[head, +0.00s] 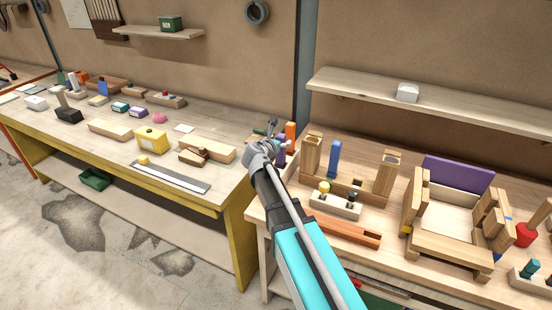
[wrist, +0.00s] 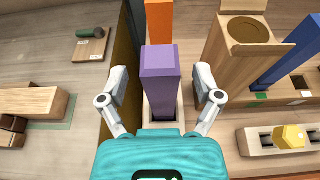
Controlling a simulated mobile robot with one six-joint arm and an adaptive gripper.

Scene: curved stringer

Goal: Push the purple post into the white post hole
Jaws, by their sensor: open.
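The purple post (wrist: 161,85) stands upright between the two fingers of my gripper (wrist: 161,78) in the wrist view. The fingers are open, one on each side, with a gap to the post. A whitish edge (wrist: 178,116) shows around the post's lower part, seemingly the white post hole. My teal gripper body hides the rest of it, and I cannot tell how deep the post sits. In the head view the purple post (head: 281,146) shows small beside my gripper (head: 268,135), partly covered by it.
An orange post (wrist: 159,20) stands just behind the purple one. A wooden block with a round recess (wrist: 246,36) and a blue post (wrist: 292,52) are close on the right. A white block with a yellow knob (wrist: 289,136) lies at lower right. Left is the other bench (head: 110,150).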

